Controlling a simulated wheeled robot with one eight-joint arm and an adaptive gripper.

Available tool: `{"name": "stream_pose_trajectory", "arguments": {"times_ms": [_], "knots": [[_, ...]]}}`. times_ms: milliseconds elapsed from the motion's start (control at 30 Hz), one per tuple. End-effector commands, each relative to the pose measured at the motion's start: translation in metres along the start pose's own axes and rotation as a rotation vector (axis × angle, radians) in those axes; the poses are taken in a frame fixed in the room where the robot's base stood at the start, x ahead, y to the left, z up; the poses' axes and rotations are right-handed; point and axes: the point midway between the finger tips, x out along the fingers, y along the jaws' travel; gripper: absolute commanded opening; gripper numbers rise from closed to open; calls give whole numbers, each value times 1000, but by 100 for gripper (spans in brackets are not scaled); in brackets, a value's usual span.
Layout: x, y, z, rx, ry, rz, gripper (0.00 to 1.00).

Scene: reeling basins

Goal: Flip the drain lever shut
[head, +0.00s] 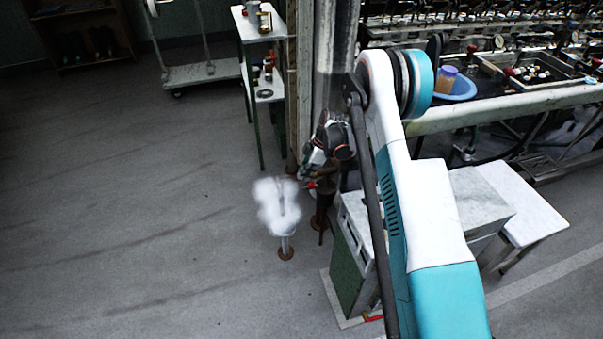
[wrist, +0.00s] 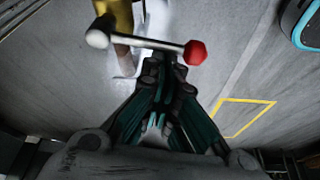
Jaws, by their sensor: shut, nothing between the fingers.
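The drain lever (wrist: 155,43) is a pale grey bar with a red knob (wrist: 195,53) at its right end and a whitish round hub at its left, beside a brass-coloured pipe (wrist: 122,18) in the wrist view. In the head view the red knob (head: 311,185) is a small spot beside a dark rusty post (head: 326,192). My gripper (wrist: 165,62) is shut and empty, its fingertips close to the bar just left of the red knob. I cannot tell whether they touch it. In the head view my gripper (head: 309,170) is small and partly hidden by my arm.
A pale stand with white fluffy material (head: 277,205) is just left of the post. A grey-topped cabinet (head: 465,205) and a white table (head: 520,205) stand right. A shelf stand (head: 250,25) and a pillar (head: 333,60) are behind.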

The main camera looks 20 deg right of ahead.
Motion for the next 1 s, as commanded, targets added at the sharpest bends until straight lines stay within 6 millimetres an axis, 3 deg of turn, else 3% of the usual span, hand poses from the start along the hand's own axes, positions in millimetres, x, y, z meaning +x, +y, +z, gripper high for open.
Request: {"name": "stream_pose_trajectory", "arguments": {"times_ms": [433,1000], "knots": [[-3,-2,9,2,-1,1,0],[-3,-2,6,2,-1,1,0]]}}
